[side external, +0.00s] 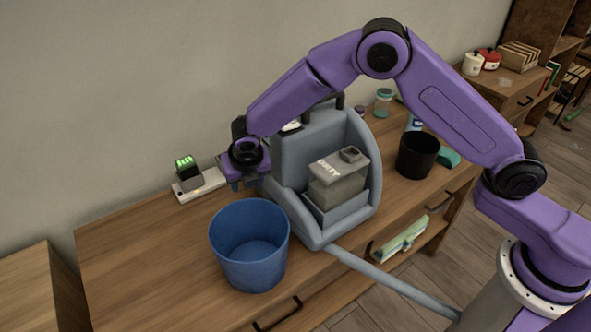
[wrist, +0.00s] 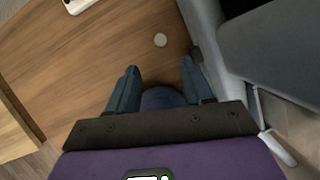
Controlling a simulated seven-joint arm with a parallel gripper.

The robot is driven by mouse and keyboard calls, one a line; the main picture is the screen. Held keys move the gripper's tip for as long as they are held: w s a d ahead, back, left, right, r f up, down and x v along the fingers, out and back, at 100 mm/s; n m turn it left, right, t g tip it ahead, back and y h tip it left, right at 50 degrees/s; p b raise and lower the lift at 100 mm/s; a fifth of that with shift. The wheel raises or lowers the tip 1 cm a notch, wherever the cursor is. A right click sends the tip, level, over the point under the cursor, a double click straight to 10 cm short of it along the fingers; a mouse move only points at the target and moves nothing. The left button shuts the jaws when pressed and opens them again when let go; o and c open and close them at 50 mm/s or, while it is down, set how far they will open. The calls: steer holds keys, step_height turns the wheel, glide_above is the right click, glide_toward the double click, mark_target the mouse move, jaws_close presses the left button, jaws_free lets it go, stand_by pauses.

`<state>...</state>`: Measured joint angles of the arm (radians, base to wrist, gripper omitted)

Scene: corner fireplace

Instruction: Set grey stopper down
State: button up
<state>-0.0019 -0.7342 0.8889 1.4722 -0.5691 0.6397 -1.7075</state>
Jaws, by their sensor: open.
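The grey stopper (wrist: 160,40) is a small, pale, round piece on the wooden tabletop in the wrist view, beyond my fingertips and apart from them. I cannot make it out in the side view, where my arm and other objects may hide it. My gripper (side external: 237,184) is over the table at the left of the grey-blue machine. In the wrist view my gripper (wrist: 160,66) has its two fingers spread, with nothing held between them.
A blue bucket (side external: 249,277) stands just in front of my gripper. The grey-blue machine (side external: 299,160) is close on the right. A white power strip (side external: 207,188) lies by the wall. A black cup (side external: 417,157) is farther right. The table's left part is clear.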

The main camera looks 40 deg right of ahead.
steer(key=s+d+r+m+g, duration=0.1)
steer(key=s+d+r+m, duration=0.4)
steer(key=s, duration=0.4)
steer(key=s+d+r+m+g, duration=0.1)
steer(key=s+d+r+m, duration=0.35)
steer(key=s+r, duration=0.3)
steer(key=s+d+r+m+g, duration=0.1)
steer(key=s+d+m, duration=0.4)
steer(key=s, duration=0.5)
steer(key=s+d+m+g+y, duration=0.1)
steer(key=s+d+m, duration=0.5)
steer(key=s, duration=0.5)
steer(key=shift+s+d+r+y, duration=0.15)
steer(key=shift+d+r+y, duration=0.2)
steer(key=shift+d, duration=0.9)
